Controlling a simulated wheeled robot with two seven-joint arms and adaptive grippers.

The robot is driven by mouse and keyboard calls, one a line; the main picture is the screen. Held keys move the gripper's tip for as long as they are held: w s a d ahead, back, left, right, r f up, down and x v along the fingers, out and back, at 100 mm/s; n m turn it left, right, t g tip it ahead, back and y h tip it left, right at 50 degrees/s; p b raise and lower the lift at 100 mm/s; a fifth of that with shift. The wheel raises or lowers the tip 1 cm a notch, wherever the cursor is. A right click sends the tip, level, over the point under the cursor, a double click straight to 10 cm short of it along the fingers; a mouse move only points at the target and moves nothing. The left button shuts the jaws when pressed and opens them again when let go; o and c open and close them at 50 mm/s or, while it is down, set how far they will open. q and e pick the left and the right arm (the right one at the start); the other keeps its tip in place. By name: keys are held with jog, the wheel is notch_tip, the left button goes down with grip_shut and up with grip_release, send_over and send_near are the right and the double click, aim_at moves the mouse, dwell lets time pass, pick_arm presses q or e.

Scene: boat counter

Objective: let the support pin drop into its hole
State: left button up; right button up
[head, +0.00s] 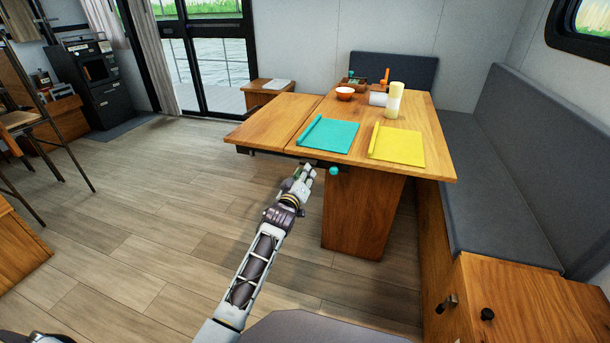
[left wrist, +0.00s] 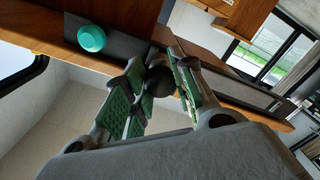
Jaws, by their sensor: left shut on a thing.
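My left gripper (head: 307,171) is at the front edge of the wooden table (head: 437,166), just below the tabletop. In the left wrist view the fingers (left wrist: 160,88) are shut on a black round knob (left wrist: 158,78), which looks like the head of the support pin. The pin's shaft and its hole are hidden. A teal knob (head: 334,171) sits under the table edge just right of the gripper; it also shows in the left wrist view (left wrist: 91,38), apart from the fingers. The table's left leaf (head: 270,112) lies level with the top. My right gripper is out of view.
A teal mat (head: 330,137) and a yellow mat (head: 400,147) lie near the table's front edge. A grey bench (head: 490,190) flanks the right.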

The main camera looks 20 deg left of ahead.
pick_arm(q)
jog(key=shift+w, duration=0.2)
dwell(0.3)
jog(key=o, duration=1)
jog(key=shift+s, duration=0.15)
jog(key=s, duration=1.1)
jog(key=shift+s+a, duration=0.2)
jog(key=shift+s, duration=0.15)
jog(key=shift+f, duration=0.1)
dwell(0.4)
